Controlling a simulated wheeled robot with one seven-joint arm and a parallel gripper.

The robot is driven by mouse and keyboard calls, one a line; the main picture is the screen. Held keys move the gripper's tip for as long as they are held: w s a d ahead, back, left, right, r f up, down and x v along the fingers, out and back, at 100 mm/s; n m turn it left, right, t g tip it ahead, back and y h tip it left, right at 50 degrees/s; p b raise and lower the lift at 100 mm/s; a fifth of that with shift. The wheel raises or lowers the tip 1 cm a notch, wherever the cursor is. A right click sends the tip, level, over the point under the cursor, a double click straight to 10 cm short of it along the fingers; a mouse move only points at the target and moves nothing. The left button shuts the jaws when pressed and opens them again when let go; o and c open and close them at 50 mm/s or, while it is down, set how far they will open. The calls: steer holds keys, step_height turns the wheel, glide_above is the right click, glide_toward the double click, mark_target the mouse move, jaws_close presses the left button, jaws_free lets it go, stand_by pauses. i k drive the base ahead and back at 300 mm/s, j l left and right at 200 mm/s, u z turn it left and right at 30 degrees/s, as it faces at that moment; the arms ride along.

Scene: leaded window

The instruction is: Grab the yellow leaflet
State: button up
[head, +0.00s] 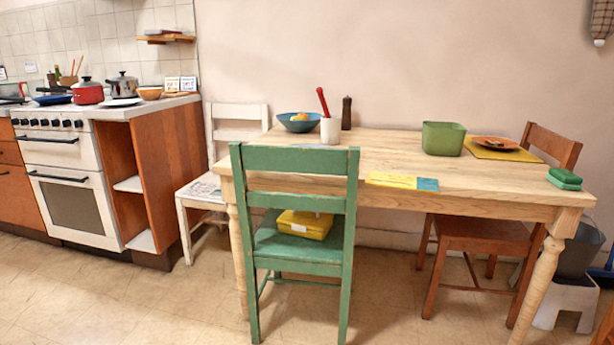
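The yellow leaflet (391,180) lies flat near the front edge of the wooden table (340,165), just right of the green chair's backrest. A blue piece (428,185) adjoins its right end; I cannot tell whether it is part of the leaflet or a separate item. My gripper is not in view.
A green chair (296,158) holding a yellow box (305,224) stands before the table. On the table are a green bin (443,138), a yellow mat (530,156) under a plate, green sponges (564,177), a blue bowl (285,124) and a white cup (331,131). Floor at front left is clear.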

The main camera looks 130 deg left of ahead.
mark_target(427, 185)
steer(key=u, duration=3.85)
steer(key=i, duration=0.2)
steer(key=j+z, duration=0.05)
